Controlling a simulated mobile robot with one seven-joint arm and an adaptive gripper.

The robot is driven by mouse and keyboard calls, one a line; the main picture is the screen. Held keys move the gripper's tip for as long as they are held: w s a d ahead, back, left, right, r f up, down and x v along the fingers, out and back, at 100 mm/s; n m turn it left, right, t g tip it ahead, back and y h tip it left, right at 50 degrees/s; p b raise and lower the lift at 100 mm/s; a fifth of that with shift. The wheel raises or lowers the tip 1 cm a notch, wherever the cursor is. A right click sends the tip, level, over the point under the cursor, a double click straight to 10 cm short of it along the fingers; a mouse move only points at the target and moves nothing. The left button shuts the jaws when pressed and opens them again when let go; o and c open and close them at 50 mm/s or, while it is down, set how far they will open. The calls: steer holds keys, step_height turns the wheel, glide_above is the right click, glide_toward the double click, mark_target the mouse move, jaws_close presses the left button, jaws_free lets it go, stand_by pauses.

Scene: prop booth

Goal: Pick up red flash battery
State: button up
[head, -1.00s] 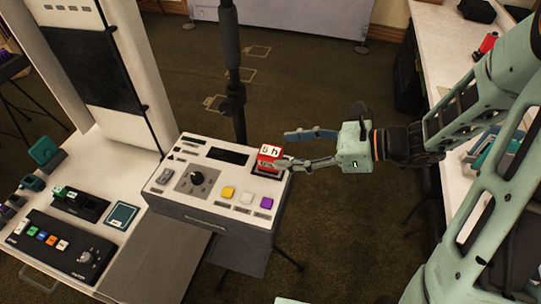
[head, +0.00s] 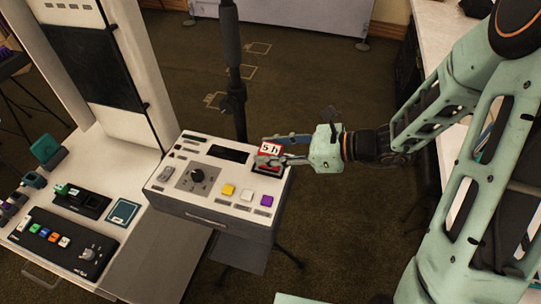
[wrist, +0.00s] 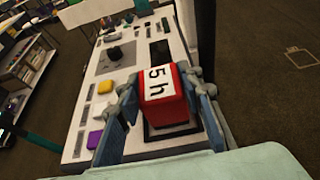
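The red flash battery (head: 270,155) has a white top label reading "5 h". It stands in a dark slot at the back right corner of the pale control console (head: 225,209). In the wrist view the battery (wrist: 163,113) is upright between the two blue-grey fingers. My gripper (head: 272,150) reaches in from the right, with one finger on each side of the battery. The fingers look spread about the battery's width, with narrow gaps showing beside it; firm contact is not visible. The near finger hides part of its lower side in the head view.
The console carries a knob (head: 197,174) and yellow, white and purple buttons (head: 266,201). A black pole (head: 236,100) rises just behind it. A white table (head: 130,165) with small devices stands left. Floor is open behind and right of the console.

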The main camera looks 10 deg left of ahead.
jaws_close()
steer(key=shift+r, duration=0.15)
